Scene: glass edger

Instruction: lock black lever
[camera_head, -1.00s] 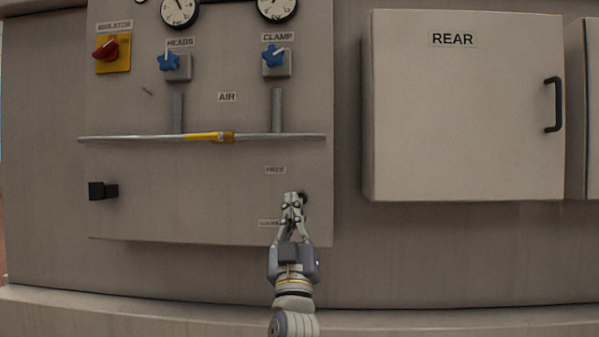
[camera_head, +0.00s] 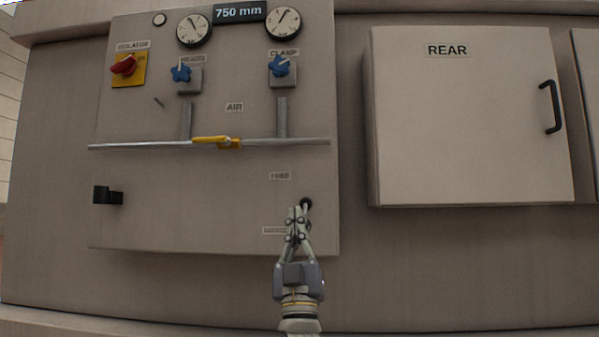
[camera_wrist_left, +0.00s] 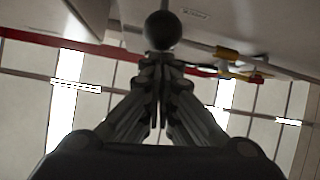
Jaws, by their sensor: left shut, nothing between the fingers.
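The black lever's round dark knob (camera_head: 306,203) shows on the lower right of the control panel, between the FREE label (camera_head: 280,176) and the lower label, LOCKED (camera_head: 275,230). The rest of the lever is mostly hidden by my gripper. My left gripper (camera_head: 297,212) is shut and empty, with its fingertips just below and left of the knob. In the left wrist view the black ball (camera_wrist_left: 162,30) is just beyond the closed fingertips (camera_wrist_left: 161,62). I cannot tell whether they touch. My right gripper is not in view.
A pipe with a yellow valve handle (camera_head: 212,141) crosses the panel above. Blue knobs (camera_head: 281,67), a red switch (camera_head: 124,65) and gauges are higher up. A black latch (camera_head: 107,195) sticks out at left. The REAR door (camera_head: 470,125) is at right.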

